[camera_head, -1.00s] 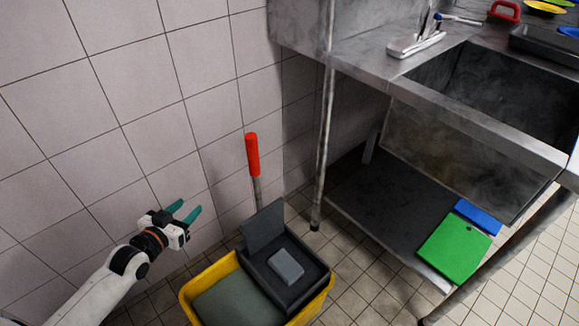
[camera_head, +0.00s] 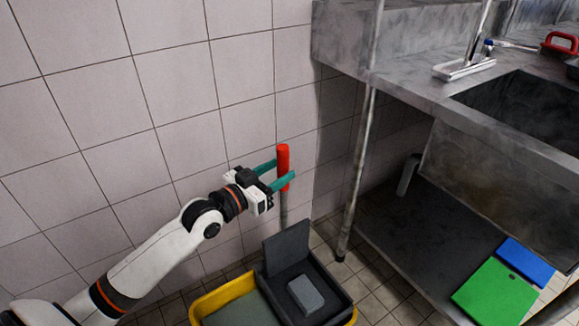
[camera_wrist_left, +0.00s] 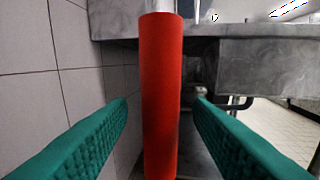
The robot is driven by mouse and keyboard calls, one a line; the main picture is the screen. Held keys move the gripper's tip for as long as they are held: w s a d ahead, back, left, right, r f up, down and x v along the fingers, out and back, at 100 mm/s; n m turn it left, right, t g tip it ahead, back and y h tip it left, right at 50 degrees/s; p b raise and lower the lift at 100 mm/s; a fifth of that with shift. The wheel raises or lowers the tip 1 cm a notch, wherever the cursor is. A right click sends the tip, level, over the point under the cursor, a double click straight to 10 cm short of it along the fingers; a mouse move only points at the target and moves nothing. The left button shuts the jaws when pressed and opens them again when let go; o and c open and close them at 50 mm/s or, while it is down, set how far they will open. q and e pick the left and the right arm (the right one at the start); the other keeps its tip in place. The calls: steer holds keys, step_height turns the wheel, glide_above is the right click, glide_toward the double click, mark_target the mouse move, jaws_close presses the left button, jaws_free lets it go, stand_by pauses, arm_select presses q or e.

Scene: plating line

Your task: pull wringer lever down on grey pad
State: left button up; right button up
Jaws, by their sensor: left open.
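The wringer lever has a red grip (camera_head: 283,165) on a grey rod and stands upright behind the yellow mop bucket (camera_head: 222,295). The black wringer (camera_head: 330,303) sits on the bucket, and the grey pad (camera_head: 305,294) lies inside it. My left gripper (camera_head: 279,176) is open at the red grip, with its green fingers on either side of it. In the left wrist view the red grip (camera_wrist_left: 161,95) stands between the two spread fingers, with a gap on each side. My right gripper is not in view.
A tiled wall (camera_head: 200,110) runs along the left, close to the lever. A steel sink table (camera_head: 410,92) with a leg (camera_head: 357,180) stands to the right. Green (camera_head: 496,293) and blue (camera_head: 526,262) boards lie on its lower shelf.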

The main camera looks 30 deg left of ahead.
arm_select(q)
steer(key=shift+x, duration=2.1)
jaws_close()
